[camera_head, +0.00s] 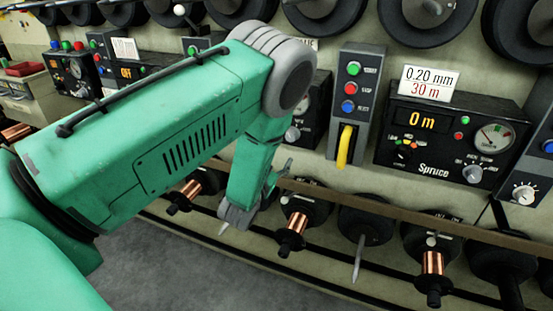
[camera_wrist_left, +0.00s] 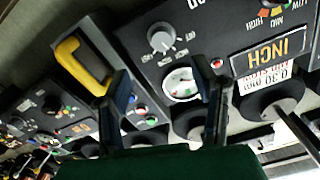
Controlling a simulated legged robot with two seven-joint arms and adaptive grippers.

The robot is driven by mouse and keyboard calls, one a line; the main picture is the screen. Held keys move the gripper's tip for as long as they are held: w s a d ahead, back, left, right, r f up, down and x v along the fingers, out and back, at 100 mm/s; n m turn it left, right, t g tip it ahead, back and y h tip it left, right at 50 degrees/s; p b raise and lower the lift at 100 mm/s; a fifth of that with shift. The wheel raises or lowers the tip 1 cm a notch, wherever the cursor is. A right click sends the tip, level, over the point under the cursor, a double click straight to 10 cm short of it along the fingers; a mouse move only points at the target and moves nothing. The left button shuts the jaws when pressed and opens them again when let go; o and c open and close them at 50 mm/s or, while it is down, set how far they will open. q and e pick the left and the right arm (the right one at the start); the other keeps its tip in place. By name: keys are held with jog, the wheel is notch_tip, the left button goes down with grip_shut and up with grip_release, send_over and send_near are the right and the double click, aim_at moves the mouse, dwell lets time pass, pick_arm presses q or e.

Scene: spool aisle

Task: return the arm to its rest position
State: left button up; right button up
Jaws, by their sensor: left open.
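My left arm, green with a grey elbow joint, reaches in from the left in the head view and bends down in front of the machine wall. My left gripper (camera_head: 255,200) hangs at the lower end of the forearm, close to the row of lower spools. It also shows in the wrist view (camera_wrist_left: 167,90), where its two dark fingers stand apart with nothing held between them. Panel faces lie beyond the fingers there, tilted and upside down. What the forearm covers behind it is hidden. My right gripper is in neither view.
A yellow lever (camera_head: 345,147) sticks out of a grey button panel (camera_head: 353,110). Right of it is a black Spruce unit (camera_head: 433,150) reading 0 m. Copper spools (camera_head: 433,262) and a long rail (camera_head: 420,217) run along below. Grey floor (camera_head: 200,270) is clear at the lower left.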

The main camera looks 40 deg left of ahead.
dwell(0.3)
pick_arm(q)
jog(key=s+d+f+g+h, duration=0.1)
jog(key=s+d+f+g, duration=0.1)
jog(key=s+f+g, duration=0.35)
jog(key=s+d+f+g+h, duration=0.1)
jog(key=s+d+f+g, duration=0.2)
jog(key=s+f, duration=0.6)
jog(key=s+d+f+g+h, duration=0.1)
jog(key=s+d+f+g, duration=0.1)
jog(key=s, duration=0.9)
jog(key=s+d+f+g+h, duration=0.1)
jog(key=s+d+g, duration=0.4)
jog(key=s, duration=0.6)
jog(key=shift+s+f+g, duration=0.4)
jog(key=shift+f+g, duration=0.05)
jog(key=shift+g, duration=0.3)
jog(key=shift+w, duration=0.15)
